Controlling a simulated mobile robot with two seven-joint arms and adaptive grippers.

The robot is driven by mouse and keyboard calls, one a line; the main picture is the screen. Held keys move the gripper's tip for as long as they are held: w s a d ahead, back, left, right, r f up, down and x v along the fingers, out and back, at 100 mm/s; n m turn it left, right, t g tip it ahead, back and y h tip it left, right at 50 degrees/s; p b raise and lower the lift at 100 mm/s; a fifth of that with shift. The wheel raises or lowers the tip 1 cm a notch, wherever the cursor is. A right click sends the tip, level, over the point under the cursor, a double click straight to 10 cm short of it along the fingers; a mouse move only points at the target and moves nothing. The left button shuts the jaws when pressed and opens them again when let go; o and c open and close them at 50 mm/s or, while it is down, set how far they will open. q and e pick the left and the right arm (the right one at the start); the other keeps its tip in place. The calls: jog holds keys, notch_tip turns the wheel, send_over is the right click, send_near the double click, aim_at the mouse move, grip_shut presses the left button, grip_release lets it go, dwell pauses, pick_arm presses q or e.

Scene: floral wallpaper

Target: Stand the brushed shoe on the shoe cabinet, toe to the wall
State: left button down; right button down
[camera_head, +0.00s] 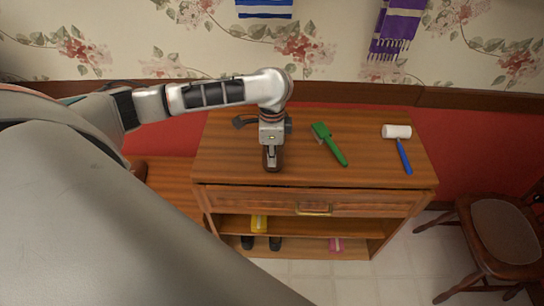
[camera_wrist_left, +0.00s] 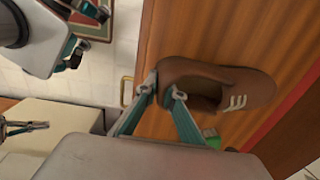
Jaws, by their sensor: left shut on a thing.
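My left gripper (camera_head: 271,160) is over the left part of the shoe cabinet's top (camera_head: 300,165). In the left wrist view its fingers (camera_wrist_left: 165,95) are shut on the heel end of a brown shoe (camera_wrist_left: 235,85). The shoe has pale stripes, and its opening faces the camera. Its toe points away from the gripper, towards the red wall side. In the head view the shoe is mostly hidden by the gripper. I cannot tell whether the sole touches the wood. Parts of what looks like my right arm show at the wrist view's upper left; its finger state is unclear.
A green brush (camera_head: 329,143) lies right of the gripper on the top. A lint roller with a blue handle (camera_head: 404,157) lies farther right. Dark shoes (camera_head: 275,243) and a pink item (camera_head: 336,244) are below. A chair (camera_head: 490,235) stands right, a wooden bench (camera_head: 170,185) left.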

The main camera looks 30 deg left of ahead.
pick_arm(q)
jog(key=c, duration=2.2)
grip_release()
jog(key=shift+f, duration=0.15)
jog(key=shift+o, duration=0.2)
notch_tip(320, 180, up, 12)
jog(key=shift+s+d, duration=0.1)
jog(key=s+d+f+n+t+h, duration=0.1)
jog(key=d+f+n+t+h, duration=0.15)
jog(key=d+f, duration=0.75)
jog(key=d+f+n+t+h, duration=0.15)
jog(key=d+f+h, duration=0.25)
jog(key=d+f, duration=0.6)
jog(key=s+a+f+n+t+y, duration=0.1)
jog(key=s+a+f+t+y, duration=0.1)
jog(key=s, duration=0.5)
jog(key=s+a+f+n+t+y, duration=0.2)
jog(key=s+a+f+t, duration=0.2)
jog(key=s+a+f, duration=0.3)
jog(key=shift+s+a+f+n, duration=0.25)
jog(key=shift+s+a, duration=0.35)
jog(key=shift+a, duration=0.4)
